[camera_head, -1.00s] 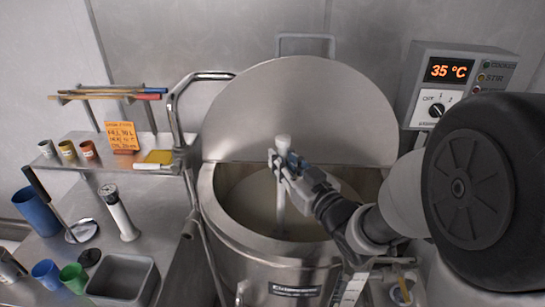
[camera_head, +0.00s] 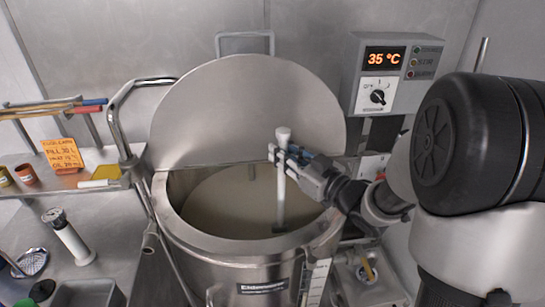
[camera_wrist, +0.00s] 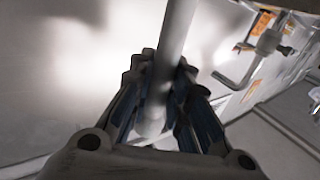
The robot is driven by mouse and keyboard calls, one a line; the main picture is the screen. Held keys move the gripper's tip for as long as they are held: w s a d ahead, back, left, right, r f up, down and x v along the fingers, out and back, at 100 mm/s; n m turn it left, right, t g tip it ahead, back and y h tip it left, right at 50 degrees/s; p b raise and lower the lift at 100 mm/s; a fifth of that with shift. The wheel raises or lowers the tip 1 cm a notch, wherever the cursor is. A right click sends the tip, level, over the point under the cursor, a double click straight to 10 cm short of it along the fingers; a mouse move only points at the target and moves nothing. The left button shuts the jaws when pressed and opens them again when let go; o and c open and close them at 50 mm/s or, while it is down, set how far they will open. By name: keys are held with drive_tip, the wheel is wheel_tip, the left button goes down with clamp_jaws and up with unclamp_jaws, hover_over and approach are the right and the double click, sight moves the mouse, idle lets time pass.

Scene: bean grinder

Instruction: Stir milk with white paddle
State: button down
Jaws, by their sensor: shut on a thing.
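The white paddle (camera_head: 281,190) stands nearly upright in the steel vat (camera_head: 240,258), its lower end at the milk (camera_head: 225,200) near the right inner wall. The milk is pale and fills part of the vat. My gripper (camera_head: 283,158) is shut on the paddle's shaft below its rounded white top. In the wrist view the shaft (camera_wrist: 172,50) runs between my gripper's fingers (camera_wrist: 155,100). The paddle's lowest part is hidden in or close to the milk.
The raised lid (camera_head: 240,110) stands behind the vat. A control box (camera_head: 395,75) reading 35 °C hangs at upper right. A bent steel pipe (camera_head: 118,105) rises at the left, beside a shelf with an orange note (camera_head: 62,155) and small cups. A metal counter lies lower left.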

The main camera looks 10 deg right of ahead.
wheel_tip(320, 180, up, 32)
drive_tip(key=w+d+p, duration=0.1)
drive_tip(key=p, duration=2.4)
drive_tip(key=shift+w+d+f+p, duration=0.15)
drive_tip(key=shift+w+d+p, duration=0.1)
drive_tip(key=shift+w+p, duration=0.1)
idle(0.8)
